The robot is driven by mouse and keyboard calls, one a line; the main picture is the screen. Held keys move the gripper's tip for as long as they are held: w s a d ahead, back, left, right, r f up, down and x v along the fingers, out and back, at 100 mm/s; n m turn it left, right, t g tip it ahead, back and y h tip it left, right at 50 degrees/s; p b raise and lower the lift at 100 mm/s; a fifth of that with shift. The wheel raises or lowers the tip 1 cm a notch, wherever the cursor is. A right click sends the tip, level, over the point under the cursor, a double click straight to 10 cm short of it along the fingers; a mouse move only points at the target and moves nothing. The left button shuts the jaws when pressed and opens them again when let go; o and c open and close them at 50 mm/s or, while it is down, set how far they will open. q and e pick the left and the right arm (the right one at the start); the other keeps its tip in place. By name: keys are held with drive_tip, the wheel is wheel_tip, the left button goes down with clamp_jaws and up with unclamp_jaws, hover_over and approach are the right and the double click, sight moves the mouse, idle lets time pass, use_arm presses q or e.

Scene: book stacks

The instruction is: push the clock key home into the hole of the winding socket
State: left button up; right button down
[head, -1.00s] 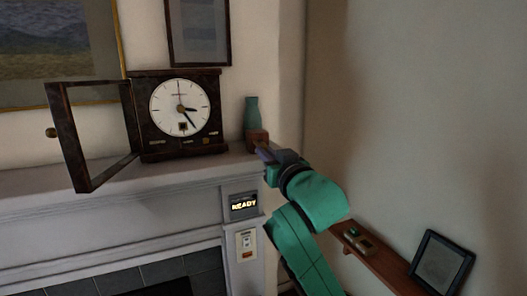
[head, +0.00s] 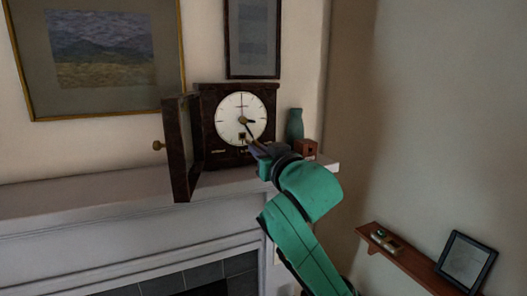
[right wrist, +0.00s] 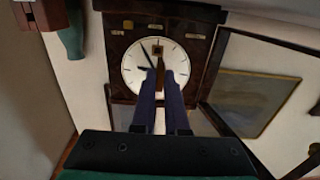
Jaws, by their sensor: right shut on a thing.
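The dark clock (head: 205,125) stands on the mantel with its glazed door (head: 181,150) swung open to the left. Its white dial (head: 232,112) has a small dark square, the winding socket (head: 242,136), low on the face; it also shows in the right wrist view (right wrist: 158,48). My right gripper (head: 256,147) is just in front of the clock's lower right. In the right wrist view its fingers (right wrist: 161,82) are shut on a thin brown thing, seemingly the clock key (right wrist: 160,72), pointing toward the socket. Whether the key touches the socket is unclear. My left gripper is out of view.
A green vase (head: 295,124) and a wooden block (head: 307,148) stand right of the clock on the mantel (head: 90,205). A wall shelf (head: 420,270) with small items and a dark frame (head: 466,262) is at lower right. The mantel left of the door is clear.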

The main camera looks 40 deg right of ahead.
sight(249, 142)
drive_tip(key=x, duration=0.3)
drive_tip(key=shift+d, duration=0.1)
drive_tip(key=shift+w+d, duration=0.25)
drive_tip(key=shift+d, duration=0.3)
drive_tip(key=shift+w+a, duration=0.2)
drive_tip(key=shift+a, duration=0.2)
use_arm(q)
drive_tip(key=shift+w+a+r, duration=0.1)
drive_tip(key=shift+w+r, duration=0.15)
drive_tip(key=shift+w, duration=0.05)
use_arm(e)
drive_tip(key=shift+s+d, duration=0.1)
drive_tip(key=shift+d, duration=0.1)
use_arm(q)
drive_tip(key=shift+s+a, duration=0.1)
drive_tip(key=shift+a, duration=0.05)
use_arm(e)
drive_tip(key=shift+a, duration=0.1)
drive_tip(key=shift+x, duration=1.9)
